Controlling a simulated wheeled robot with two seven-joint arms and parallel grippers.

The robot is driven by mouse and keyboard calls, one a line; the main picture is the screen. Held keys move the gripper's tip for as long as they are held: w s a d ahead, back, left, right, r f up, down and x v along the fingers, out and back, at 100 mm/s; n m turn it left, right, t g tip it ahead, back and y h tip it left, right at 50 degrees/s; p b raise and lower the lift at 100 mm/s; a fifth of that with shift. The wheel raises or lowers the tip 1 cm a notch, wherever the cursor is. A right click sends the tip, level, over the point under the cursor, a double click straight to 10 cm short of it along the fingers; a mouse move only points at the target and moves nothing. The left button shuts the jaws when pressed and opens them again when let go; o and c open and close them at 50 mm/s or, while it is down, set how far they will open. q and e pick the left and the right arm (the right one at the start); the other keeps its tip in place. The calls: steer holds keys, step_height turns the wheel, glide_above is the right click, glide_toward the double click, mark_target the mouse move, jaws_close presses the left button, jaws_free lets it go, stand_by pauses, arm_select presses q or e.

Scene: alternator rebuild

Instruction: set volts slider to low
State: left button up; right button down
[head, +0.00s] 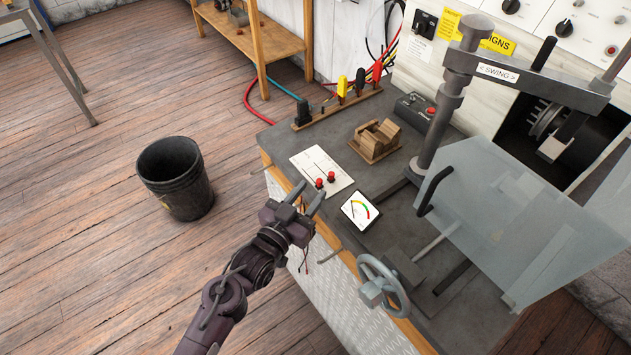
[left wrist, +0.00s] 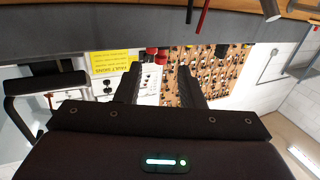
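A white slider panel (head: 318,166) lies on the grey bench top, with two long slots and two red knobs (head: 325,180) at their near ends, close to my gripper. I cannot read which slot is volts. My left gripper (head: 312,188) is open, its fingertips just short of the knobs at the panel's near edge. I cannot tell whether it touches anything. In the left wrist view its two dark fingers (left wrist: 160,80) stand apart, with small red shapes showing beyond the gap. My right gripper is out of view.
A meter (head: 360,211) lies right of the panel, and a handwheel (head: 383,285) stands nearer. A wooden cradle (head: 376,140), a clear shield (head: 510,215) and a swing-arm post (head: 445,110) occupy the bench. A black bucket (head: 175,178) stands on the floor at left.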

mark_target(317, 183)
arm_select(q)
steer(key=shift+x, duration=1.7)
steer(key=shift+c, duration=0.2)
jaws_close()
steer(key=shift+a, duration=0.1)
